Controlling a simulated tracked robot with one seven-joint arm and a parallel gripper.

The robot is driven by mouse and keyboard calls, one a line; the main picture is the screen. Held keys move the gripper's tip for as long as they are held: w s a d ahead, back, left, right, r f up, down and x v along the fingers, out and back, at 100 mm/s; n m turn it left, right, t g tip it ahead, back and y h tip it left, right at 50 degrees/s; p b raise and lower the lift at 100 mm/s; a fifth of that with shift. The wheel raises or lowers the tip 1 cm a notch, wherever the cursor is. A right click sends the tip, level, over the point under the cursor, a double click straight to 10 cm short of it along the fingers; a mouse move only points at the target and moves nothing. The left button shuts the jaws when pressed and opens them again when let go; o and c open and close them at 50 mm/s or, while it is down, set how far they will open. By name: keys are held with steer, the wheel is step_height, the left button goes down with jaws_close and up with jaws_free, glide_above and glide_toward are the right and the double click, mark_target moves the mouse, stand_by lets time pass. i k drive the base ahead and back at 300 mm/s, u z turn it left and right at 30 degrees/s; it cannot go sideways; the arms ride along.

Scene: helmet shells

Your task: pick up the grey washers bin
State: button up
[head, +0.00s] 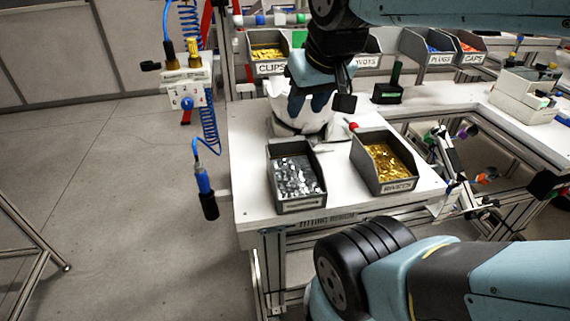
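A grey bin (275,180) full of small silver pieces sits upright on the white worktop, left of centre. It looks like the washers bin, but the label on its front is too small to read. My gripper (320,103) hangs above and behind it, in front of a white helmet shell (279,97). Its dark fingertips appear spread apart, with no bin between them. The gripper is clear of the grey bin and partly hides the shell.
A second grey bin (393,187), labelled RIVETS and full of gold pieces, stands close on the right. Labelled bins, including CLIPS (270,69), line the back. A blue tool (204,183) hangs off the table's left edge. The worktop (250,150) is bare left of the bins.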

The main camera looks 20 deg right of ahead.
mark_target(298, 183)
steer(key=u, duration=0.95)
steer(key=k, duration=1.8)
steer(key=z, duration=0.75)
steer(key=i, duration=1)
steer(key=u, duration=0.1)
